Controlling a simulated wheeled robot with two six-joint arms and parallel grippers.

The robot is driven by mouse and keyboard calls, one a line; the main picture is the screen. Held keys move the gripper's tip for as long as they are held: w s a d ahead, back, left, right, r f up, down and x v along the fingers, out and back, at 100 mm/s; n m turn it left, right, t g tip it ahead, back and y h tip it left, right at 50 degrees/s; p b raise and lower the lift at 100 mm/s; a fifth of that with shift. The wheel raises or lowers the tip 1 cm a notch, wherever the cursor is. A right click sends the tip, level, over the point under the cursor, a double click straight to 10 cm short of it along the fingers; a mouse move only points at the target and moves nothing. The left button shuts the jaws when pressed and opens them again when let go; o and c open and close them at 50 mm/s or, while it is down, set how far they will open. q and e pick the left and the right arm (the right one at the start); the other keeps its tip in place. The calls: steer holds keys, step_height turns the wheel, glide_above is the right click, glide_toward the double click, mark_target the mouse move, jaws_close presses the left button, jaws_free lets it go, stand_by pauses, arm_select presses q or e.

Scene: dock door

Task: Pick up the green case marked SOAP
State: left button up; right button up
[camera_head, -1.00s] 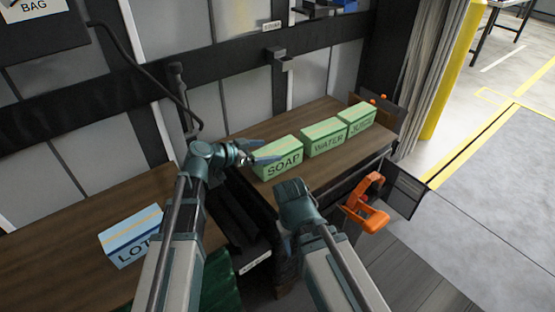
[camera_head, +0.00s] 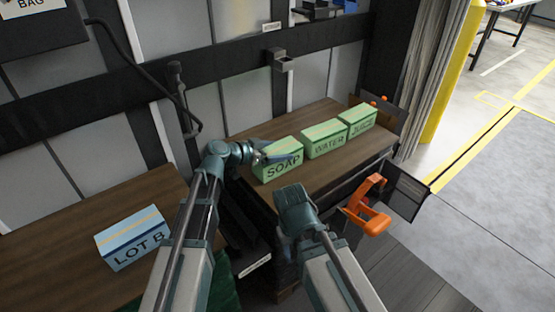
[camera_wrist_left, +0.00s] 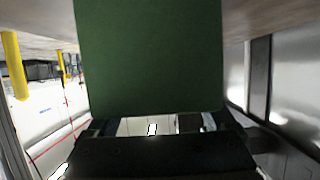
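The green case marked SOAP (camera_head: 282,167) stands on the wooden bench, first in a row of green cases. My left gripper (camera_head: 272,153) is at its left end, with a finger along its upper back edge. In the left wrist view a plain green face of the case (camera_wrist_left: 150,60) fills the upper middle, close in front of the gripper body. The fingers are mostly hidden there, so I cannot tell whether they grip it. My right gripper (camera_head: 294,208) is lower, in front of the bench and apart from the case; its fingertips do not show clearly.
Green cases marked WATER (camera_head: 325,142) and JUICE (camera_head: 361,123) stand right of SOAP. A blue case marked LOT B (camera_head: 132,242) stands on the left wooden top (camera_head: 50,240). An orange clamp-like part (camera_head: 368,207) sticks out at the bench front. A dark hose hangs on the wall.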

arm_select(q)
jaws_close()
step_height(320, 180, up, 4)
steer(key=p, duration=0.3)
steer(key=shift+f+p, duration=0.1)
steer(key=shift+p, duration=0.3)
steer(key=s+d+r+p, duration=0.1)
steer(key=s+d, duration=1)
steer(key=shift+s+r, duration=0.15)
steer(key=shift+s, duration=0.1)
